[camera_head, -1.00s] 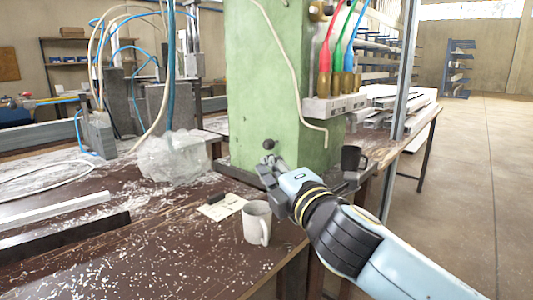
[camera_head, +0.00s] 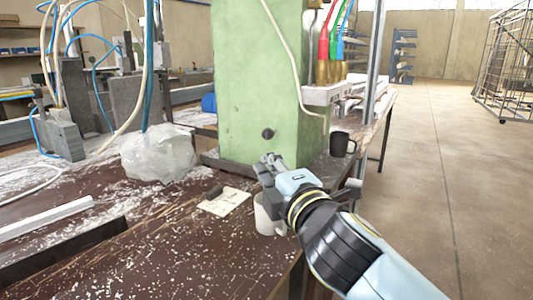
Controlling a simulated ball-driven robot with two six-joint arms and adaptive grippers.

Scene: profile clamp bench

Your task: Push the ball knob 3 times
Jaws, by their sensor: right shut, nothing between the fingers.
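The ball knob (camera_head: 268,134) is a small dark round knob on the front face of the green column (camera_head: 245,95), low on that face. My right gripper (camera_head: 268,160) comes in from the lower right and is shut and empty. In the picture its fingertips lie just below the knob, with a small gap between them. How far they are from the column in depth is hard to tell. My left gripper is not in view.
A white mug (camera_head: 264,218) stands partly hidden behind my right gripper. A black mug (camera_head: 341,144) stands right of the column. A crumpled plastic bag (camera_head: 158,153) and a paper sheet (camera_head: 227,202) lie on the brown bench (camera_head: 165,245). Hoses hang at left.

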